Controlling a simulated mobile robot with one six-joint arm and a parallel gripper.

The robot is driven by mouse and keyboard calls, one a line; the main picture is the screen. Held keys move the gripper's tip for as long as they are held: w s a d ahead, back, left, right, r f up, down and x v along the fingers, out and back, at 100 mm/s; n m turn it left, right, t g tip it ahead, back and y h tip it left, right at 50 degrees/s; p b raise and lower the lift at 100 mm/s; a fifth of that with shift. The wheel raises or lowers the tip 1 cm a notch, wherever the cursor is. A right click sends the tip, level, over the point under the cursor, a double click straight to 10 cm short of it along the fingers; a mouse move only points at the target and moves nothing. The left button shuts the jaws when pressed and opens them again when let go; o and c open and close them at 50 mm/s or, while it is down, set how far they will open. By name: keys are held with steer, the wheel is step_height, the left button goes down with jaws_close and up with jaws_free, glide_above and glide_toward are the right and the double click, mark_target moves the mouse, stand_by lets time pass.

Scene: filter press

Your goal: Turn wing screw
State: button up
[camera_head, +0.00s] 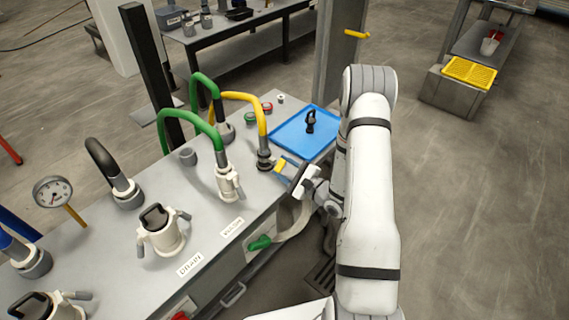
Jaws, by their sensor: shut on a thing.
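My gripper (283,168) reaches in from the right at the right edge of the grey bench. It is shut on a small part beside the dark fitting (265,161) at the lower end of the yellow hose (245,97). A small yellow piece shows at its fingertips. The held part seems to be the wing screw, but it is mostly hidden and too small to make out clearly. A white fitting (228,184) with a green hose (188,114) stands to the left of my gripper.
A blue tray (285,134) with a small black part (310,122) lies just behind my gripper. White lidded fittings (161,232) and a gauge (52,191) stand at left. A green handle (260,243) projects from the bench front.

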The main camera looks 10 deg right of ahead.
steer(key=m+p, duration=0.2)
steer(key=m, duration=0.3)
stand_by(0.5)
steer(key=o, duration=1)
steer(key=v, duration=0.7)
steer(key=shift+s+d, duration=0.25)
